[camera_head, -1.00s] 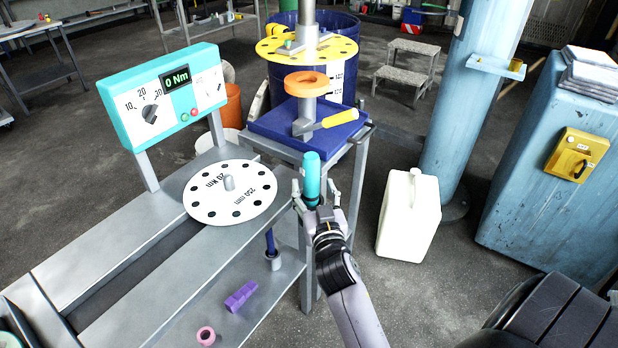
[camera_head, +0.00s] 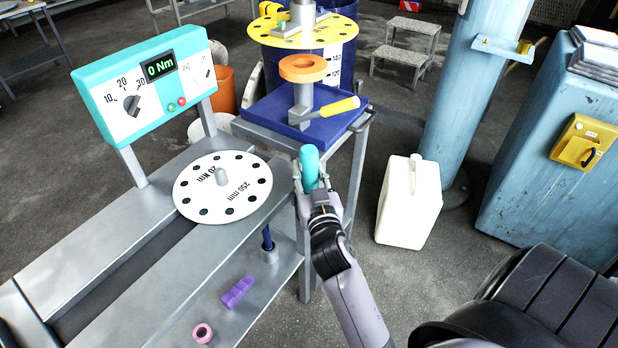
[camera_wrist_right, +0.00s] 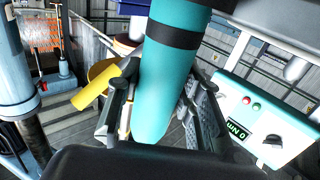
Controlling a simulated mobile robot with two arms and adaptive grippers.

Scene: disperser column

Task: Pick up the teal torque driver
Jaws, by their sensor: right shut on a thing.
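The teal torque driver (camera_head: 309,168) is held near the right corner of the grey bench, in the middle of the head view. It looks tilted, with its rounded teal end up. My right gripper (camera_head: 315,187) is shut on it, with fingers on both sides. In the right wrist view the driver (camera_wrist_right: 168,75) is large and close, teal with a black band, between the two fingers (camera_wrist_right: 160,105). Its lower part is hidden by the gripper in the head view. My left gripper is not in view.
A white disc with holes (camera_head: 222,188) lies on the bench beside a teal display panel (camera_head: 150,85). A blue stand (camera_head: 350,128) carries an orange ring (camera_head: 303,68) and yellow handle. A white canister (camera_head: 409,203) stands right.

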